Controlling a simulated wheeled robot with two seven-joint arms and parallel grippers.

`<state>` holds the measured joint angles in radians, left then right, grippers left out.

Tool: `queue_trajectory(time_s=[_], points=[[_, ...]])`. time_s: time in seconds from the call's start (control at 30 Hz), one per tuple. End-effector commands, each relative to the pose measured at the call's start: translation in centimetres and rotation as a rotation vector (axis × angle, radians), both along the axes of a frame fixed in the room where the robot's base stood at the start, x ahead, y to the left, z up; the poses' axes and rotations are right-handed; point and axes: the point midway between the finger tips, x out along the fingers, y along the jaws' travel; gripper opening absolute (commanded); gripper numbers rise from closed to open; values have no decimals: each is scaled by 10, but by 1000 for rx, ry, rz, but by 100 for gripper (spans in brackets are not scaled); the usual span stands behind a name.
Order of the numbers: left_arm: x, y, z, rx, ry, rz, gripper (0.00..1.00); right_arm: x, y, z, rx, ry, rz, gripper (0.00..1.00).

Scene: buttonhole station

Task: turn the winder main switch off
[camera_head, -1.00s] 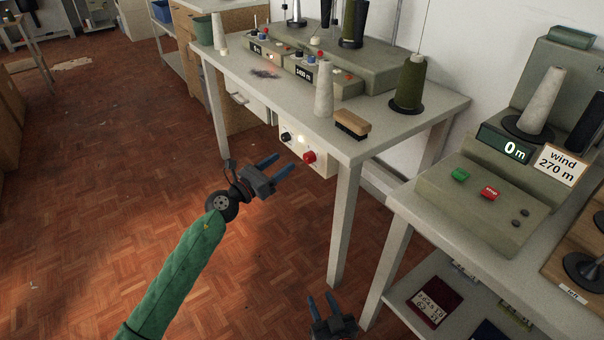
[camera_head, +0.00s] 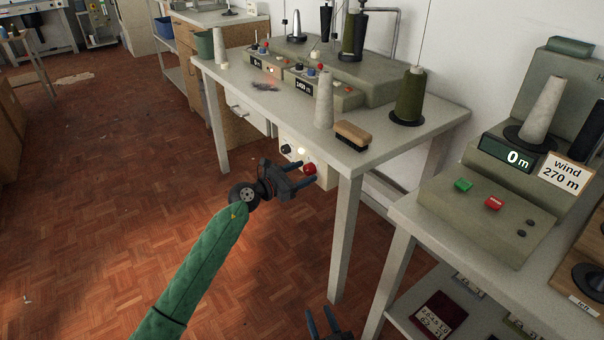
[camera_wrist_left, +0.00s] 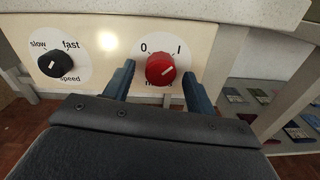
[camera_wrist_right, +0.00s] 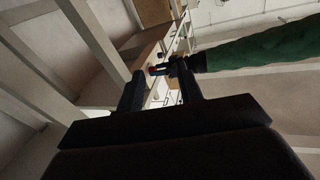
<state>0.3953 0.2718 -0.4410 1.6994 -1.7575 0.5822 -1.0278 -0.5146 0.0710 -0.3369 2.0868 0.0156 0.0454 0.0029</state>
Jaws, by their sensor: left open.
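The main switch is a red knob (camera_head: 309,169) on the cream control box under the winder table. The left wrist view shows the red knob (camera_wrist_left: 160,68) between the marks 0 and I, its white pointer line slanting up to the right, toward the I side. My left gripper (camera_head: 308,172) is at the box, open; its fingers (camera_wrist_left: 157,80) stand to the left and right of the knob. I cannot tell whether they touch it. My right gripper (camera_head: 323,322) is low at the bottom edge, open and empty; its fingers also show in the right wrist view (camera_wrist_right: 160,88).
A black speed knob (camera_wrist_left: 57,65) sits left of the switch, with a lit lamp (camera_head: 301,151) between them. The table (camera_head: 235,80) above carries yarn cones and a brush (camera_head: 352,135). A table leg (camera_head: 345,240) stands right of the box. A second winder (camera_head: 480,210) is at right.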

Motion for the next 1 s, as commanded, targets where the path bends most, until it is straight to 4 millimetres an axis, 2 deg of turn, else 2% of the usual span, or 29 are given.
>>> queue_trajectory(time_s=[0.3,0.5,0.53,0.77,0.87,1.0], points=[[1,-2,0,0,0,0,54,-1,0,1,2,-2,1,36],[1,-2,0,0,0,0,14,0,0,1,0,-1,0,36],[1,-2,0,0,0,0,11,0,0,1,0,-1,0,36],[1,-2,0,-3,4,0,11,0,0,-1,-2,8,1,36],[1,-2,1,-7,10,0,11,0,0,-10,-9,39,3,36],[1,-2,1,-19,25,0,11,-11,-1,-55,-41,163,11,36]])
